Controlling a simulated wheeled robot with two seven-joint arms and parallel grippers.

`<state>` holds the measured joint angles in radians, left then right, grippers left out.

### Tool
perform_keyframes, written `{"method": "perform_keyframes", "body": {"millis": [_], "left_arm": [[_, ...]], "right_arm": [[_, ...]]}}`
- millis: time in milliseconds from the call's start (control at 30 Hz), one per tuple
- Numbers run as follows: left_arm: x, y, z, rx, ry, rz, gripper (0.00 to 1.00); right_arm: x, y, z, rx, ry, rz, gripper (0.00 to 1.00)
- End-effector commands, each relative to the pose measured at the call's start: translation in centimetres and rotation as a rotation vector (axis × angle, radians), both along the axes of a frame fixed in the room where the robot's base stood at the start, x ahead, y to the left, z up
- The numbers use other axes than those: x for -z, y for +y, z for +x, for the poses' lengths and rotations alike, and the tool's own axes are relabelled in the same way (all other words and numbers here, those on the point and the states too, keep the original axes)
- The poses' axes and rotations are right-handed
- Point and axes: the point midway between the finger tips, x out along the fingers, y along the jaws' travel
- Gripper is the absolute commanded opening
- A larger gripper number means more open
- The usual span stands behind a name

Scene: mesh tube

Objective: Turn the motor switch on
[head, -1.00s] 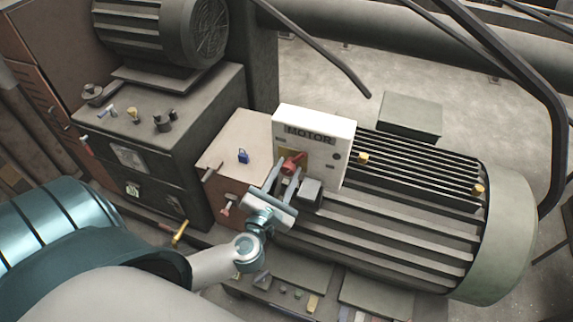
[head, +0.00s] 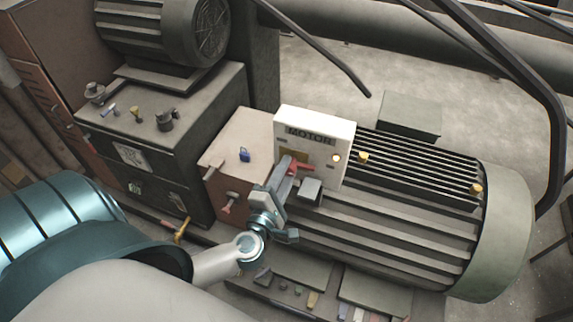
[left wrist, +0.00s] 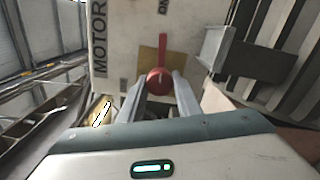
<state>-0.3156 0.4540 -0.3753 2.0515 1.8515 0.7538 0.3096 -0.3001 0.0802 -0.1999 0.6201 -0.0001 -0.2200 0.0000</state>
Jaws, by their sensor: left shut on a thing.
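The white motor panel (head: 322,128), lettered MOTOR, stands upright against a large grey-green motor. Its red switch (head: 301,169) has a lever pointing to the panel's right side. In the left wrist view the red switch (left wrist: 159,78) sits on a brownish plate, its lever pointing up the picture toward a small marking. My left gripper (head: 283,172) is shut on the red switch, with one finger on each side of its round hub, and is turned sideways. A small round lamp (head: 336,158) on the panel looks bright. My right gripper is not in view.
A small grey box (head: 310,191) juts out just below the switch, close to my fingers. A blue padlock (head: 244,155) lies on the brown cabinet (head: 226,137) to the left. Ribbed motor housing (head: 400,215) fills the right side.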

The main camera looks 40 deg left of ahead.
Motion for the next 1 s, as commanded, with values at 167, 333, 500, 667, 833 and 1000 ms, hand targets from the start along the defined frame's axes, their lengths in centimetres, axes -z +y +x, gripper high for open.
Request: {"method": "perform_keyframes", "body": {"millis": [167,333,500,667,833,1000], "left_arm": [[0.02,-0.04,-0.02,0.001,0.017,0.07,0.08],[0.02,-0.05,-0.02,0.001,0.024,0.099,0.08],[0.03,-0.06,-0.02,0.001,0.026,0.104,0.08],[0.03,-0.05,-0.02,0.002,0.027,0.104,0.08],[0.03,-0.04,-0.02,0.001,0.025,0.103,0.49],[0.0,-0.03,-0.01,0.0,0.026,0.103,0.49]], "right_arm": [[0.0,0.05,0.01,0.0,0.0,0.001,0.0],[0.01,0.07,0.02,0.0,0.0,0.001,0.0],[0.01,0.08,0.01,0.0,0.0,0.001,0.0],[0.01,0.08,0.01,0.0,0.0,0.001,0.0],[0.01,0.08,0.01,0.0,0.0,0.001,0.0],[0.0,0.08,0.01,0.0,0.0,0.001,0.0]]}}
